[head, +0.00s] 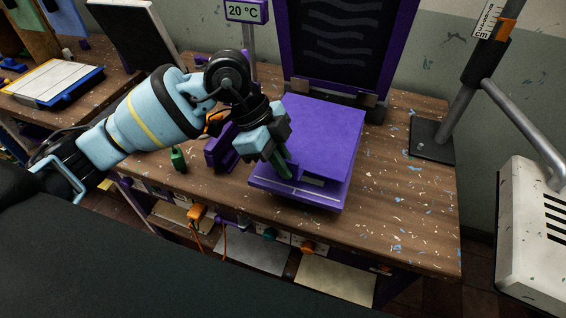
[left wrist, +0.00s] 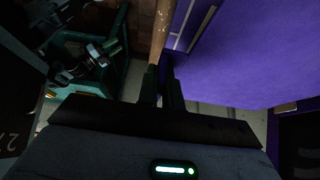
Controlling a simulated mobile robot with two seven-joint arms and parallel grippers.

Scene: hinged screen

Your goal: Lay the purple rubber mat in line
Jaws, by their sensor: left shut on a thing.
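The purple rubber mat (head: 325,122) is a flat, plain sheet in the middle of the bench. It lies over a purple base (head: 325,195), whose front strip with a pale line shows beyond the mat's near edge. A gap shows under the mat's near edge. My left gripper (head: 284,166) is at the mat's near left corner, fingers pointing down, and is shut on the mat. In the left wrist view the mat (left wrist: 255,50) fills the upper right, and the fingers (left wrist: 164,85) meet at its edge. The fingertips' exact grip is dark. My right gripper is out of view.
A hinged dark screen with a purple frame (head: 402,45) stands close behind the mat. A purple bracket-like object (head: 220,150) and a small green object (head: 178,160) are to the left. A metal post (head: 470,85) stands at right. The bench's right front (head: 410,215) holds only scattered flecks.

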